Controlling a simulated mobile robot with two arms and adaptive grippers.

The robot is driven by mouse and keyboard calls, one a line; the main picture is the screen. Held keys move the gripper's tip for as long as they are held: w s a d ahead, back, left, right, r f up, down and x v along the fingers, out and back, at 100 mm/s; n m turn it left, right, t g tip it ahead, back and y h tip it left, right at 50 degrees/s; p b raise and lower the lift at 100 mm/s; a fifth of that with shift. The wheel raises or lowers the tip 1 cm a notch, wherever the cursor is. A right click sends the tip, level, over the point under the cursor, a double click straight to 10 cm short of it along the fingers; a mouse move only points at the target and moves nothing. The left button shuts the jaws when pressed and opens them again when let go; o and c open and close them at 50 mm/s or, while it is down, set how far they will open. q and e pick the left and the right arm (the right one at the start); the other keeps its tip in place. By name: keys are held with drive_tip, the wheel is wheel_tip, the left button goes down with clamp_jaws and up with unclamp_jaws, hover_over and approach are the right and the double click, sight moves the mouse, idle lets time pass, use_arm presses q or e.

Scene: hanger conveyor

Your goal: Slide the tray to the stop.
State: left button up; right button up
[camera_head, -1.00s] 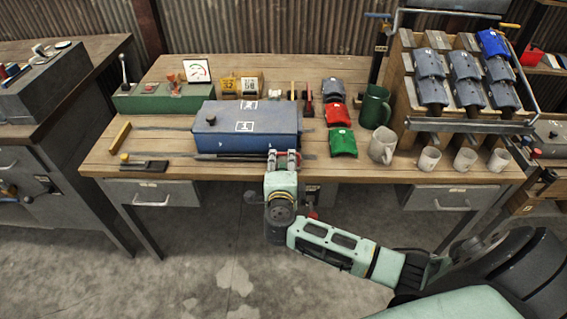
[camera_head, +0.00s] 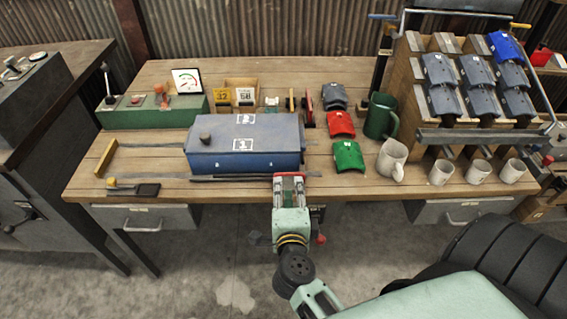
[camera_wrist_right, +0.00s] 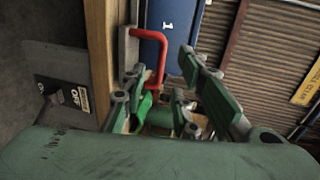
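A blue lidded box with white labels, which appears to be the tray (camera_head: 245,145), rests between dark rails on the wooden table. A yellow-ended bar (camera_head: 105,158), possibly the stop, lies at the rails' left end, apart from the box. My right gripper (camera_head: 289,180) is at the table's front edge, before the box's right front part. In the right wrist view my gripper (camera_wrist_right: 160,85) has its fingers spread. A red handle (camera_wrist_right: 159,66) shows between them, in front of a blue surface (camera_wrist_right: 165,18) marked 1. I cannot tell whether they touch it. My left gripper is not in view.
A black plate with a yellow-tipped lever (camera_head: 135,188) lies front left. Red (camera_head: 340,124) and green (camera_head: 348,156) pieces, a green mug (camera_head: 379,116) and white cups stand right of the box. A wooden rack (camera_head: 405,80) stands farther right. A green control box (camera_head: 150,112) is behind.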

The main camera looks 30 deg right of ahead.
sight(290, 173)
drive_tip(key=x, duration=0.3)
drive_tip(key=shift+d, duration=0.4)
drive_tip(key=x, duration=0.2)
drive_tip(key=shift+w+d+f, duration=0.1)
drive_tip(key=shift+w+d, duration=0.05)
drive_tip(key=shift+w, duration=0.1)
drive_tip(key=shift+w+d+f, duration=0.1)
drive_tip(key=shift+w+d, duration=0.05)
drive_tip(key=shift+w, duration=0.2)
drive_tip(key=shift+w+d, duration=0.2)
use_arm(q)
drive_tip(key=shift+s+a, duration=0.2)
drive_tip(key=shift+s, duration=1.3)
use_arm(e)
clamp_jaws()
drive_tip(key=shift+f, duration=0.1)
